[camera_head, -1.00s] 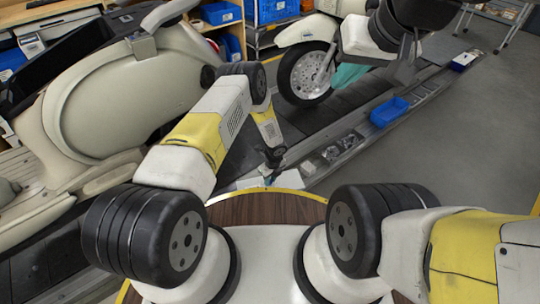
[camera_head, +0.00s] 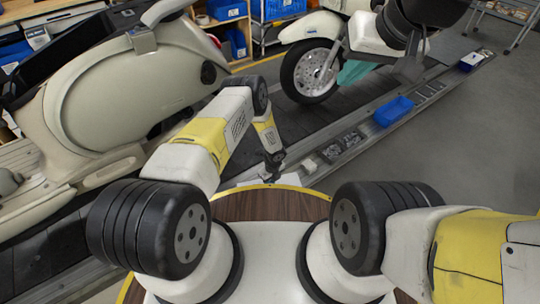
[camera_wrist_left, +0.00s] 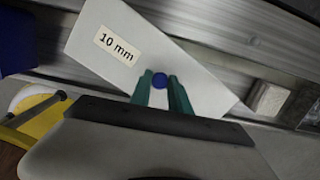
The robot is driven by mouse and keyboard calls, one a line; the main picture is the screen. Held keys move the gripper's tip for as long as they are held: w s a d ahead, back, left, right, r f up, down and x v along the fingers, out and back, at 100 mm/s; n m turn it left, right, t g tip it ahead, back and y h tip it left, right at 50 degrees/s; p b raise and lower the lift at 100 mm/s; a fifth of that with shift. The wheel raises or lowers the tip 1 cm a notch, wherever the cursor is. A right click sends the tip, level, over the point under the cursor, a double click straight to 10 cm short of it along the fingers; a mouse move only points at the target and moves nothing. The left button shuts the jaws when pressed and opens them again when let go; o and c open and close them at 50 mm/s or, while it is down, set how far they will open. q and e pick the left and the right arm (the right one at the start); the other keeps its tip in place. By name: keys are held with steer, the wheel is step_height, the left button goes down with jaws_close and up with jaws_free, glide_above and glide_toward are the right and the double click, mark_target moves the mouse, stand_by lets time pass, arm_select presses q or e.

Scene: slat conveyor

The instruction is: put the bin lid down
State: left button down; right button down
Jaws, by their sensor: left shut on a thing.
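The bin lid is a pale flat plate (camera_wrist_left: 165,60) with a "10 mm" label and a blue knob (camera_wrist_left: 159,80), large in the left wrist view. The teal fingers of my left gripper (camera_wrist_left: 160,88) are closed on the knob from both sides. In the head view this gripper (camera_head: 273,172) points down over the near end of the parts rail, and the pale lid (camera_head: 286,181) shows partly below it. I cannot tell whether the lid touches anything beneath. My right gripper (camera_head: 357,71) shows only as a teal patch near the front wheel; its opening is unclear.
A grey rail (camera_head: 440,88) with small metal parts (camera_head: 345,144) and a blue bin (camera_head: 393,111) runs up to the right. A cream scooter body (camera_head: 110,90) stands left; another scooter's wheel (camera_head: 314,72) is beyond.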

arm_select(q)
steer(key=c, duration=1.2)
jaws_free()
steer(key=shift+c, duration=0.2)
steer(key=shift+r, duration=0.1)
steer(key=a+r+n+t, duration=0.1)
steer(key=a+r+n, duration=0.25)
steer(key=r, duration=1.25)
steer(key=w+a+r+n, duration=0.1)
steer(key=a+r+n, duration=0.3)
steer(key=r, duration=1.3)
steer(key=a+r+n+t, duration=0.15)
steer(key=r+n, duration=0.35)
steer(key=r, duration=1.1)
steer(key=s+a+r+n+h, duration=0.1)
steer(key=s+a+r+n, duration=0.1)
steer(key=s+r+n, duration=0.4)
steer(key=s+a+r+n, duration=0.1)
steer(key=s+a+r, duration=0.25)
steer(key=r, duration=0.45)
steer(key=s+r+n+t+h, duration=0.1)
steer(key=s+r+n, duration=0.2)
steer(key=s, duration=0.6)
steer(key=s+r+n+t+h, duration=0.1)
steer(key=s+r+n, duration=0.3)
steer(key=s, duration=0.5)
steer(key=shift+n, duration=0.75)
